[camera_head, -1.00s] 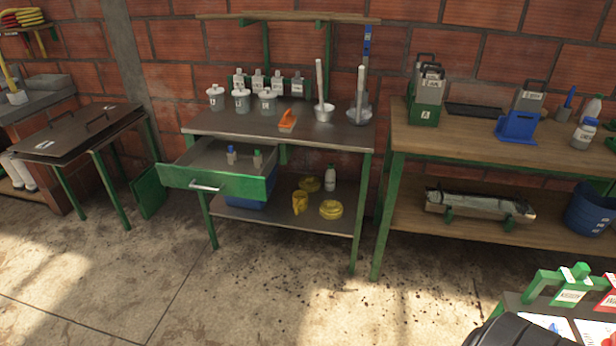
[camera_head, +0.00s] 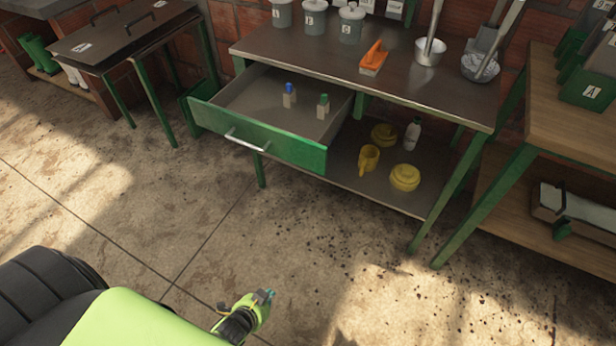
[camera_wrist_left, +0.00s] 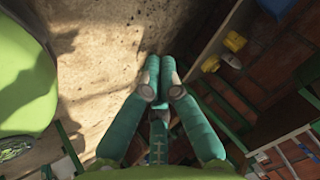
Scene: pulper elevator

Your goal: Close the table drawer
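The table drawer (camera_head: 255,138) has a green front and a silver bar handle (camera_head: 244,140). It is pulled out from under the metal-topped table (camera_head: 350,70) in the head view. Two small bottles, one blue-capped (camera_head: 289,96) and one green-capped (camera_head: 322,106), stand inside it. My left gripper (camera_head: 268,296) is low in the head view, in front of the drawer and apart from it. In the left wrist view its teal fingers (camera_wrist_left: 158,80) come together with nothing visible between them. My right gripper is not in view.
Yellow items (camera_head: 404,177) and a white bottle (camera_head: 412,134) stand on the table's lower shelf. Several canisters and an orange-handled tool (camera_head: 373,60) are on top. A wooden bench (camera_head: 560,95) stands at the right. The concrete floor (camera_head: 130,210) before the drawer is clear.

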